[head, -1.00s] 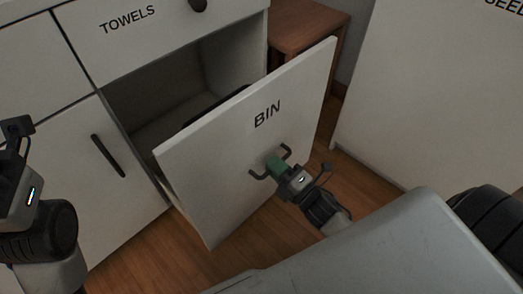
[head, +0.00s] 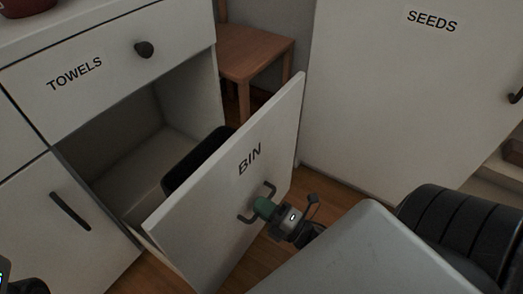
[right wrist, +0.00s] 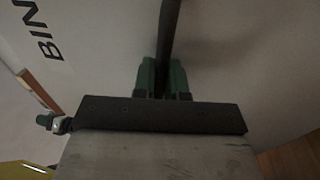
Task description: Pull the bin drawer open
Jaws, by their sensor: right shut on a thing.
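The bin drawer (head: 208,209) has a white front marked BIN and stands pulled out from the cabinet, with a gap behind its front. A black bin (head: 192,165) shows inside, partly hidden by the front. My right gripper (head: 262,206) is shut on the drawer's dark handle (head: 270,187). In the right wrist view its green fingers (right wrist: 162,78) sit on both sides of the handle bar (right wrist: 171,30). At the lower left edge of the head view only a small part of my left arm shows; its fingers are out of the picture.
Above is a drawer marked TOWELS (head: 108,68) with a round knob. A cabinet door with a dark bar handle (head: 70,211) is at left. A wooden chair or stool (head: 252,52) stands behind the drawer front. A white cabinet marked SEEDS (head: 385,100) stands at right.

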